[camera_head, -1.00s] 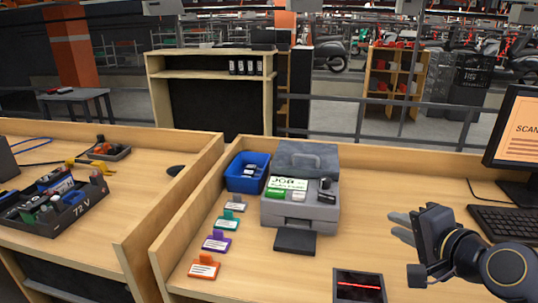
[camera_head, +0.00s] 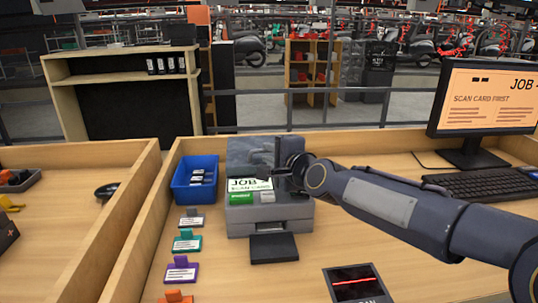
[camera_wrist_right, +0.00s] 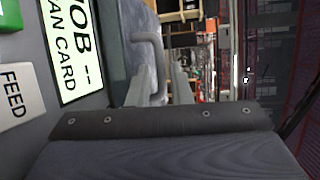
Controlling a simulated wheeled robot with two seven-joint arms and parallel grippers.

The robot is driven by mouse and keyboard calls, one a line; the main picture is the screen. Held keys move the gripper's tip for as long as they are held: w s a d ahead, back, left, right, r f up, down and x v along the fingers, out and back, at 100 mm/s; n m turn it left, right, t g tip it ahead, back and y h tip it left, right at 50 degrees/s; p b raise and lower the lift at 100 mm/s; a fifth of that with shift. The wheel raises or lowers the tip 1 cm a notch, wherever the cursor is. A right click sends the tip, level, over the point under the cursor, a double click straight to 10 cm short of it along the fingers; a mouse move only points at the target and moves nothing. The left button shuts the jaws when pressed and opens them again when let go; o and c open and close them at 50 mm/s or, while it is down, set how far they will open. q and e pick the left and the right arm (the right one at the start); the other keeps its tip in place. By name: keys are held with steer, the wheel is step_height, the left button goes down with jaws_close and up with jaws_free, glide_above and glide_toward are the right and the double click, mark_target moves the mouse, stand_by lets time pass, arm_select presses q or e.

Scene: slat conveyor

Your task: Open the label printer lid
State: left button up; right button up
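The label printer (camera_head: 240,218) is a grey box on the bench, with a JOB screen, a green button and a dark slot plate in front. Its darker grey lid (camera_head: 248,150) is at the back top. The lid's bar handle (camera_wrist_right: 150,45) shows in the wrist view, and the lid (camera_wrist_right: 125,20) lies beside it. My right gripper (camera_head: 283,172) is at the lid's right part and covers some of it. In the wrist view its two grey fingers (camera_wrist_right: 160,88) are apart, with the handle bar between them. I cannot tell whether they touch it. My left gripper is out of view.
A blue bin (camera_head: 195,180) stands left of the printer, with several coloured card holders (camera_head: 187,242) in front of it. A scanner pad (camera_head: 357,284) lies at the front. A monitor (camera_head: 485,100) and keyboard (camera_head: 490,186) are at the right. A wooden divider runs along the left.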

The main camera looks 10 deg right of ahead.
steer(key=shift+w+a, duration=0.1)
steer(key=shift+w, duration=0.2)
jaws_close()
steer(key=r+p, duration=0.1)
steer(key=p, duration=0.3)
steer(key=w+r+g+p, duration=0.1)
steer(key=r+p, duration=0.1)
steer(key=p, duration=0.3)
steer(key=w+r+g+p, duration=0.1)
steer(key=r+p, duration=0.1)
steer(key=p, duration=0.2)
steer(key=shift+w+r+m, duration=0.15)
steer(key=shift+r+m, duration=0.05)
steer(key=shift+m, duration=0.2)
steer(key=w+r+p, duration=0.4)
steer(key=w+p, duration=0.1)
steer(key=p, duration=0.1)
steer(key=shift+w+r+g+h+p, duration=0.15)
steer(key=shift+w+g+h+p, duration=0.15)
steer(key=shift+p, duration=0.1)
